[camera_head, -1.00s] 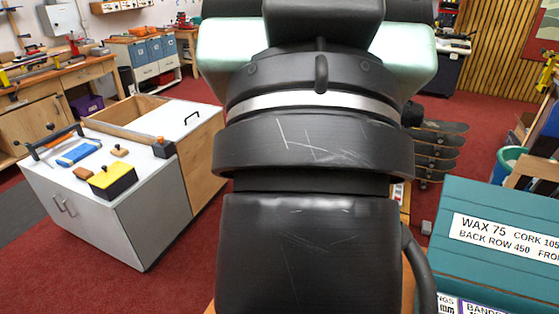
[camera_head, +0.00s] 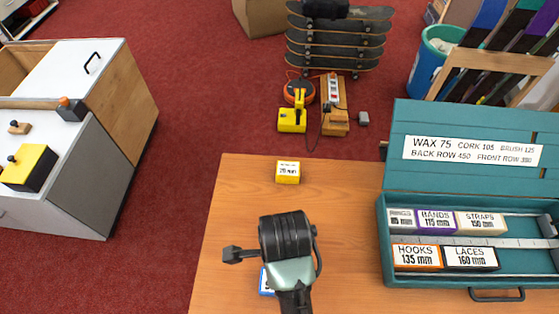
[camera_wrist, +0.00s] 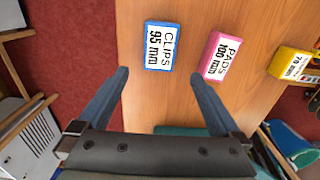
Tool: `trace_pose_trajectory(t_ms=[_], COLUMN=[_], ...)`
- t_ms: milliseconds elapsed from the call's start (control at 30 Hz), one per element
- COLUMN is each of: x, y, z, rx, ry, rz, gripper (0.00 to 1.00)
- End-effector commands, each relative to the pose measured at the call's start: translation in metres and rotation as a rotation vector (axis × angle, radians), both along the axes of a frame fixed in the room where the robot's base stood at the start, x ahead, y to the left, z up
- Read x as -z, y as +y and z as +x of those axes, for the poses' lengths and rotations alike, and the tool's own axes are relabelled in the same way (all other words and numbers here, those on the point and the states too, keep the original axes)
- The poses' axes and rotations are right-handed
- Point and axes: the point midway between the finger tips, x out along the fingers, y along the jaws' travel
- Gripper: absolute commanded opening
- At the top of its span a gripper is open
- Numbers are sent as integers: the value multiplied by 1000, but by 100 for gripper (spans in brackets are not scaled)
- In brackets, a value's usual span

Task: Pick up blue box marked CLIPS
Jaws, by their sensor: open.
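The blue box marked CLIPS 95 mm (camera_wrist: 161,46) lies on the wooden bench near its edge in the wrist view, label showing. My gripper (camera_wrist: 160,74) is open and empty, its two fingers apart, with the blue box just beyond the fingertips and no contact visible. In the head view a sliver of the blue box (camera_head: 266,283) shows beside my arm, which hides the rest. My gripper's fingers cannot be made out in the head view.
A pink PADS box (camera_wrist: 221,57) lies right of the blue box. A yellow box (camera_head: 287,173) sits near the bench's (camera_head: 225,230) far edge. An open teal case (camera_head: 470,160) holding several labelled boxes stands at the right. Bare wood lies between the boxes.

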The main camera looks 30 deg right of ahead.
Motion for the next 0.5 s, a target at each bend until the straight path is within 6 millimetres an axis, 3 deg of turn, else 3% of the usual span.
trace_pose_trajectory(t_ms=[300,500], x=[56,75], y=[1,1], z=[-5,-3], rx=[15,14], ry=[19,14], rz=[7,5], gripper=[100,100])
